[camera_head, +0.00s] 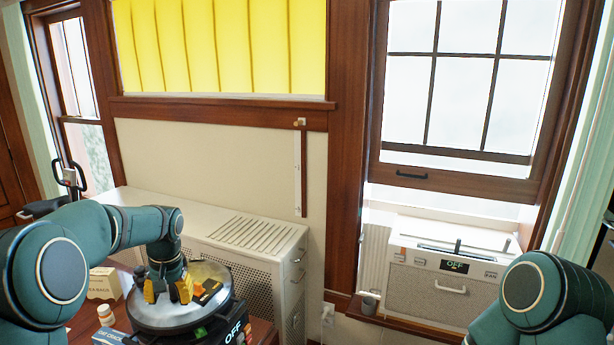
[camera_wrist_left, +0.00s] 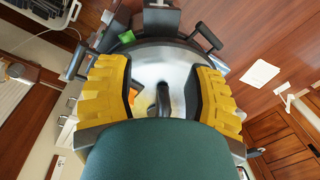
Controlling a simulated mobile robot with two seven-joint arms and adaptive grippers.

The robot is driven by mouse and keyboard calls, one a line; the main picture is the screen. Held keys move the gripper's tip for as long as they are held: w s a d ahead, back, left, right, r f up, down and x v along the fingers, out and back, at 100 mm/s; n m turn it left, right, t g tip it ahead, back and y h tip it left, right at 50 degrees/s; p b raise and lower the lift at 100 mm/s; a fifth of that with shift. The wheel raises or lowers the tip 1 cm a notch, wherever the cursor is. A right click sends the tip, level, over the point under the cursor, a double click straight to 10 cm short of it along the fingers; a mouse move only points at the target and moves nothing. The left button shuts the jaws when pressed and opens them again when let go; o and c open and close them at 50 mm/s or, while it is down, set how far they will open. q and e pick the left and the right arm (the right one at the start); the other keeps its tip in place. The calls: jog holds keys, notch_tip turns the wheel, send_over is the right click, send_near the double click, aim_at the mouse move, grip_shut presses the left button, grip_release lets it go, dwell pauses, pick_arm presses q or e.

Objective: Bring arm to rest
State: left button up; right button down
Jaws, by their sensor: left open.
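My left arm comes in from the left in the head view.
A white perforated cabinet (camera_head: 250,250) stands close behind the appliance.

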pick_arm(q)
jog(key=s+d+f+h+b, duration=0.15)
jog(key=d+f, duration=0.25)
jog(key=f, duration=0.4)
jog(key=s+d+f+m+h+b, duration=0.1)
jog(key=s+d+f, duration=0.25)
jog(key=f, duration=0.45)
jog(key=s+d+f+h+b, duration=0.1)
jog(key=s+d+f, duration=0.1)
jog(key=d+f, duration=0.45)
jog(key=s+d+f+b, duration=0.1)
jog(key=s+d+f, duration=0.1)
jog(key=s+f, duration=0.2)
jog(key=s+d+f+t+h+b, duration=0.1)
jog(key=s+d+f, duration=0.2)
jog(key=s, duration=0.4)
jog(key=s+d+f+n+t+b, duration=0.1)
jog(key=s+d+f, duration=0.1)
jog(key=s+f, duration=0.3)
jog(key=shift+s+d+h, duration=0.25)
jog(key=shift+s+h, duration=0.1)
jog(key=shift+s, duration=0.15)
pick_arm(e)
notch_tip(320, 180, down, 9)
jog(key=shift+w+a+r, duration=0.2)
jog(key=shift+w, duration=0.05)
